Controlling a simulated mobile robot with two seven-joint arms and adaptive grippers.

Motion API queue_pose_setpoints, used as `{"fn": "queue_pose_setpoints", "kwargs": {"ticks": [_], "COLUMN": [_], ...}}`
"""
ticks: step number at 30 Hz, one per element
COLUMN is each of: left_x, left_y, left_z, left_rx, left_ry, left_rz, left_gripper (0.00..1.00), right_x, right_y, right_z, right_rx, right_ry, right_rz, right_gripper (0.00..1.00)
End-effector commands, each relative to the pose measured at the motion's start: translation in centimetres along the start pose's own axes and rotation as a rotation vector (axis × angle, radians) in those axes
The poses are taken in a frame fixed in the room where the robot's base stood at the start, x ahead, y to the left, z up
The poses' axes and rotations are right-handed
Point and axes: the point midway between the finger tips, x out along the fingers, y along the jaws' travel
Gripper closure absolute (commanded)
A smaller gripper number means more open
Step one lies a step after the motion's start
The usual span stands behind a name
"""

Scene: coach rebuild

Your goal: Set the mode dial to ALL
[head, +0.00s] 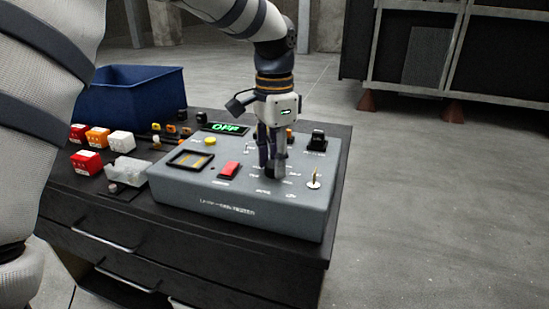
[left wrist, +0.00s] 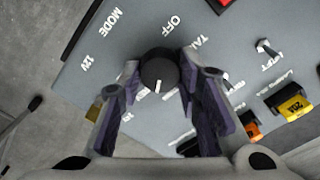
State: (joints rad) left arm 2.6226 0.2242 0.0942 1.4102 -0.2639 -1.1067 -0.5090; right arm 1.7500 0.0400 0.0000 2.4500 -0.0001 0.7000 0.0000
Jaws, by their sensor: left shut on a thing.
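The mode dial (left wrist: 160,70) is a round black knob with a white pointer mark on the grey control box (head: 240,214). In the left wrist view the mark points toward the bottom of the picture. The labels MODE, OFF and one starting TA show around it; an ALL label is not readable. My left gripper (head: 270,168) points down onto the box, and its two fingers (left wrist: 160,95) are shut on the dial from both sides. In the head view the fingers mostly hide the dial. A small display (head: 225,128) shows green letters, apparently OFF. My right gripper is not in view.
A blue bin (head: 130,95) and coloured blocks (head: 97,137) lie left. Floor to the right is clear.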

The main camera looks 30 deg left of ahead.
Motion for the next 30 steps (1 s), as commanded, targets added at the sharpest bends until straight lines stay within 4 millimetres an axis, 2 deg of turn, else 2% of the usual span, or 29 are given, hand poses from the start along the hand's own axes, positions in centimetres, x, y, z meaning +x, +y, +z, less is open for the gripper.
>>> {"fn": "queue_pose_setpoints", "kwargs": {"ticks": [30], "left_x": [0.00], "left_y": [-0.04], "left_z": [0.00], "left_rx": [0.937], "left_ry": [0.000], "left_rz": [-0.001], "left_gripper": [0.96], "right_x": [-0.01], "right_y": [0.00], "right_z": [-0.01], "right_rx": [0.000], "right_ry": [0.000], "right_rz": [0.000], "right_gripper": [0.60]}}
